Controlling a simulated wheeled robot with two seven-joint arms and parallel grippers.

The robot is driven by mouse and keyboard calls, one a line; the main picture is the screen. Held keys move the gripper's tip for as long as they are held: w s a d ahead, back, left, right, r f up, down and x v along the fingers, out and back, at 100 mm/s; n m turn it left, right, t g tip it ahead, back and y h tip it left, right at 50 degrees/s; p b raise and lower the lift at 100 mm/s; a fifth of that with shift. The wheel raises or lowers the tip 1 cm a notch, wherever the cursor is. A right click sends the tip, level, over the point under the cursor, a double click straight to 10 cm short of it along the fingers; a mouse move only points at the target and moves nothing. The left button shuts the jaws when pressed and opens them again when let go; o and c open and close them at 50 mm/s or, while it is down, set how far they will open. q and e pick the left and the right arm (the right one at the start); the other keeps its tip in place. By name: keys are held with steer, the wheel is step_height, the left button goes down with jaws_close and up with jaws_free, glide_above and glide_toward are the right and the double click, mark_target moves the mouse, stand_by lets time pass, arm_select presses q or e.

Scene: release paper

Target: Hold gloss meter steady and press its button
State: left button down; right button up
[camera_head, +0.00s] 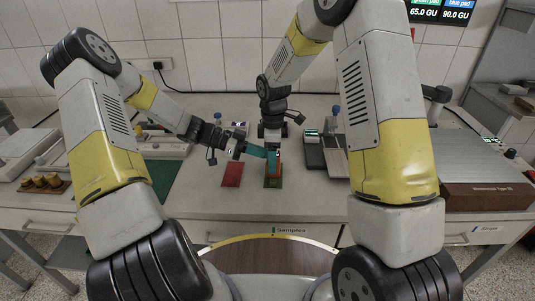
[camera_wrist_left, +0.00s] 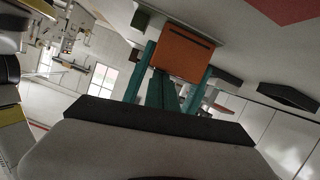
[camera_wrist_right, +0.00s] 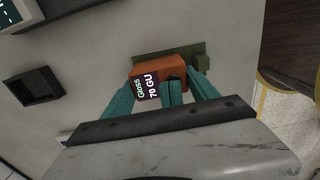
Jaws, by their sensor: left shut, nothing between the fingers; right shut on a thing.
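The gloss meter is a small orange-brown box (camera_head: 273,170) standing on a green pad (camera_head: 272,184) on the worktop. In the right wrist view its dark display (camera_wrist_right: 147,84) reads "Gloss 70 GU". My right gripper (camera_head: 272,150) comes down from above and is shut on the meter, with teal fingers at its sides. My left gripper (camera_head: 264,153) is shut and empty, its teal tips close against the meter's upper left. The meter also shows ahead of it in the left wrist view (camera_wrist_left: 184,52). Whether the tips touch is unclear; I cannot make out the button.
A red pad (camera_head: 232,174) lies just left of the meter. A dark device with a green display (camera_head: 313,150) stands to the right. A wall screen (camera_head: 441,11) reads 65.0 and 90.0 GU. A larger green mat (camera_head: 161,183) lies at the left; the worktop's front is clear.

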arm_select(q)
steer(key=v, duration=0.8)
steer(key=shift+d, duration=0.1)
arm_select(e)
steer(key=shift+f, duration=0.1)
steer(key=o, duration=1.8)
